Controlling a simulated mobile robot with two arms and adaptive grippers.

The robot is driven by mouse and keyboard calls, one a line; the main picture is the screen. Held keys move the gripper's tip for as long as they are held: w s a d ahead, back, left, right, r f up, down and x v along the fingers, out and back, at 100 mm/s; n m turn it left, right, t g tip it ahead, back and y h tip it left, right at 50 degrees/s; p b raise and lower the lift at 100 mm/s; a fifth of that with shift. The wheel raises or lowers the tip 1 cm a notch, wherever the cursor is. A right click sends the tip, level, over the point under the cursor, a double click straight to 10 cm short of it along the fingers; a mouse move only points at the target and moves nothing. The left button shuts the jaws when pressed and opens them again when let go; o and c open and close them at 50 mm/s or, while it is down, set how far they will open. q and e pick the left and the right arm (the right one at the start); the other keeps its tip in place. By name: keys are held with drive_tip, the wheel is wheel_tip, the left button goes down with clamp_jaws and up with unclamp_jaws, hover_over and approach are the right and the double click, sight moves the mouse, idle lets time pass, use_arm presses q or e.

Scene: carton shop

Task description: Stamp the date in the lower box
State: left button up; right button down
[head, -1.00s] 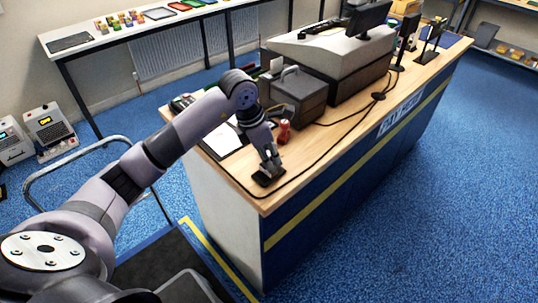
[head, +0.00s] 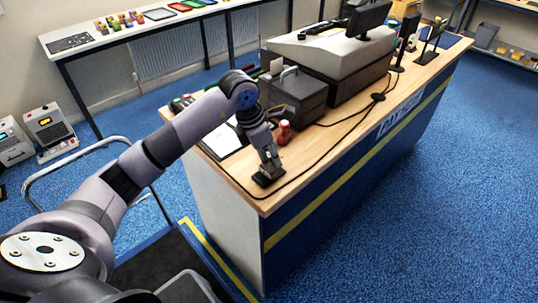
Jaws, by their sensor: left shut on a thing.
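My left gripper (head: 268,164) is over the near left corner of the counter, pointing down. It is shut on a small dark thing, probably a stamp, mostly hidden by the fingers. Just below the fingertips is a flat black object (head: 267,181), which looks like an ink pad. I cannot tell whether the held thing touches it. A white sheet (head: 222,142) lies on the counter to the left, partly behind my arm; its boxes are too small to read. My right gripper is not in view.
A small red object (head: 284,131) stands behind the gripper. A grey metal box (head: 298,96) and a large till (head: 330,55) stand farther back. A black cable (head: 325,150) runs along the counter. The wooden counter top (head: 310,152) is clear right of the gripper.

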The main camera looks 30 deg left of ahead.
use_arm(q)
drive_tip(key=shift+r+p, duration=1.85)
drive_tip(key=shift+r, duration=1.6)
